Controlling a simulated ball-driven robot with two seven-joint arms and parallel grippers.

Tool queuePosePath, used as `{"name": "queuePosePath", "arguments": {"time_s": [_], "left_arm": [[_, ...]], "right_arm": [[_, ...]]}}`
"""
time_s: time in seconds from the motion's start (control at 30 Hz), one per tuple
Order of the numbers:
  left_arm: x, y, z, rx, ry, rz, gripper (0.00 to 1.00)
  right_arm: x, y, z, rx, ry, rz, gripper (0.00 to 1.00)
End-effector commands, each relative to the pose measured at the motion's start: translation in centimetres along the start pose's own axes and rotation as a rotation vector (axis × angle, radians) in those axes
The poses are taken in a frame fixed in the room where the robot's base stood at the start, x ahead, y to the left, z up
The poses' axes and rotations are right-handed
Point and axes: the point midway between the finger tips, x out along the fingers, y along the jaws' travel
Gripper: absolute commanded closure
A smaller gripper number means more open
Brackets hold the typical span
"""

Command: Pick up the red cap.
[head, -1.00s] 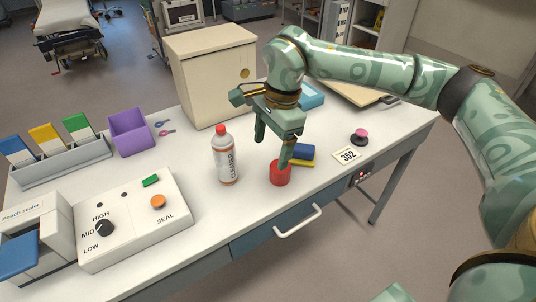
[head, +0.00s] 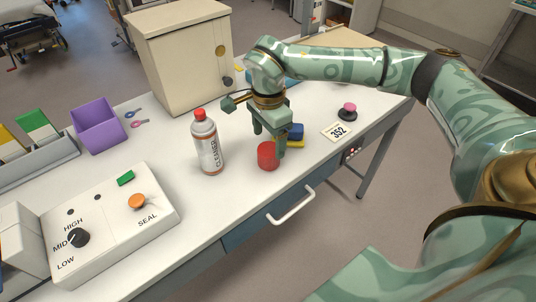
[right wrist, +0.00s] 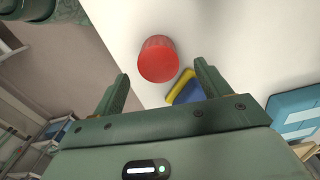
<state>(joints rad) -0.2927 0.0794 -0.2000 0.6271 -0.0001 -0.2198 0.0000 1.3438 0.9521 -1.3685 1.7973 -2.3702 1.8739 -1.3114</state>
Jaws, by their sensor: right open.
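The red cap (head: 267,157), a short red cylinder, stands on the white table near its front edge, right of a cleaner bottle (head: 208,150). My right gripper (head: 269,139) is open and empty, pointing down just behind the cap. One fingertip shows close to the cap's upper right side; I cannot tell if it touches. In the right wrist view the cap (right wrist: 157,60) lies beyond the fingertips, in line with the gap between the open fingers (right wrist: 163,85). My left gripper is not in view.
A blue and yellow sponge-like block (head: 296,134) lies right behind the cap. A 352 card (head: 338,132) and a pink-topped black knob (head: 347,112) are farther right. A beige cabinet (head: 180,60) stands behind, a sealer box (head: 110,220) at left. Bare table lies between box and bottle.

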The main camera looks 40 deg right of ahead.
Motion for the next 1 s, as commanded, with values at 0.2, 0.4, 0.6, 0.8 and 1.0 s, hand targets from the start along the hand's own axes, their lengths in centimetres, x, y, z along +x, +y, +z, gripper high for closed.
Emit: {"name": "queuePosePath", "arguments": {"time_s": [0.2,0.4,0.6,0.8,1.0], "left_arm": [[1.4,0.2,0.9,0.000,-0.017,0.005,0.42],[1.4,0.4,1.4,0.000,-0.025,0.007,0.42],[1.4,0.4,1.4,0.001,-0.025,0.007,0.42],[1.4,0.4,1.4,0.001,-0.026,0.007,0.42],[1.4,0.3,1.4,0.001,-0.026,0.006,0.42]], "right_arm": [[4.0,0.3,-0.1,-0.001,0.000,0.006,0.24],[4.5,0.2,-0.1,0.000,0.001,0.000,0.24],[4.5,0.2,-0.1,0.000,0.000,0.001,0.57],[4.5,0.2,-0.1,0.000,0.000,0.001,0.71],[4.4,0.2,-0.1,-0.001,0.000,0.001,0.71]]}}
